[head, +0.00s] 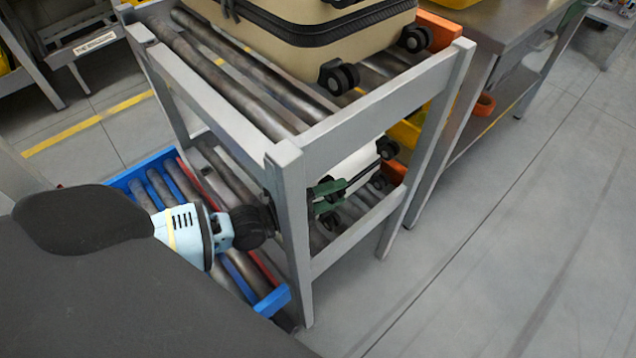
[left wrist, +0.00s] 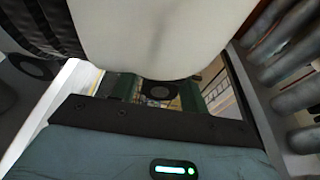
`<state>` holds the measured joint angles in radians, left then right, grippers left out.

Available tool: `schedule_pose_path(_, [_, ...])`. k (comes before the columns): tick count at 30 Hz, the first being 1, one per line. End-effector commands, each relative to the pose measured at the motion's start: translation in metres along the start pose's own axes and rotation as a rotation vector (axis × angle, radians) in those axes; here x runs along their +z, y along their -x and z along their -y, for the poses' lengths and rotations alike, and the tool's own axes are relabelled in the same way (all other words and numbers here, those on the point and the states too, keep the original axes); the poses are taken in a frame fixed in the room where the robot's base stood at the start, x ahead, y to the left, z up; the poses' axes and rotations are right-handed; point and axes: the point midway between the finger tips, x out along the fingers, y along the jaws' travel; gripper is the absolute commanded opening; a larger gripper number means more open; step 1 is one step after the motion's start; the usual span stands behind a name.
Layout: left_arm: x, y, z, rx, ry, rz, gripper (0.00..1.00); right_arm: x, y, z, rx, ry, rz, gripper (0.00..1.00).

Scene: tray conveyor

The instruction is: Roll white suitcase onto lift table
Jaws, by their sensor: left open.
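The white suitcase (head: 354,166) lies on the lower roller shelf of the grey rack, partly hidden by the rack's post and front rail; its black wheels show on the right. In the left wrist view the white suitcase (left wrist: 160,35) fills the top middle, close to the camera. My left gripper (head: 326,194) reaches behind the front post, its green fingers beside the suitcase. The fingers also show below the suitcase in the left wrist view (left wrist: 156,98). It is open; contact cannot be told. The blue-framed roller lift table (head: 272,301) stands left of the rack. My right gripper is out of view.
A tan suitcase (head: 330,32) with black wheels stands on the rack's upper rollers. The rack's grey front post (head: 292,235) and lower rail (head: 358,232) stand close to my left arm. A metal table (head: 505,35) is at the right. The floor at right is clear.

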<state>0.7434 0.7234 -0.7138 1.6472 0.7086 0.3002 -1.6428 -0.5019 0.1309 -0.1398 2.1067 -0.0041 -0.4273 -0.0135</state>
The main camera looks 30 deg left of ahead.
Motion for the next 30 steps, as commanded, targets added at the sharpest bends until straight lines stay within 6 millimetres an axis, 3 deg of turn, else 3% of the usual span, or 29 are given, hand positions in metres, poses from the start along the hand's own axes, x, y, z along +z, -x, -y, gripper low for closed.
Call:
schedule_pose_path(4, [-0.0001, -0.0092, 0.0001, 0.0, 0.0, 0.0, 0.44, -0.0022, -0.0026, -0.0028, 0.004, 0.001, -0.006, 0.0])
schedule_pose_path(14, [-0.0002, -0.0106, 0.0002, 0.001, 0.0, -0.001, 0.44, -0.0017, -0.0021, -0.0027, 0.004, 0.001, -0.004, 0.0])
schedule_pose_path(24, [-0.0001, -0.0104, 0.0002, 0.0, 0.0, 0.0, 0.0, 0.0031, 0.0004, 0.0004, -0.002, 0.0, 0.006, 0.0])
schedule_pose_path(30, [-0.0001, -0.0104, 0.0002, 0.0, 0.0, 0.0, 0.0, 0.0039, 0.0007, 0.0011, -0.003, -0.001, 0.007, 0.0])
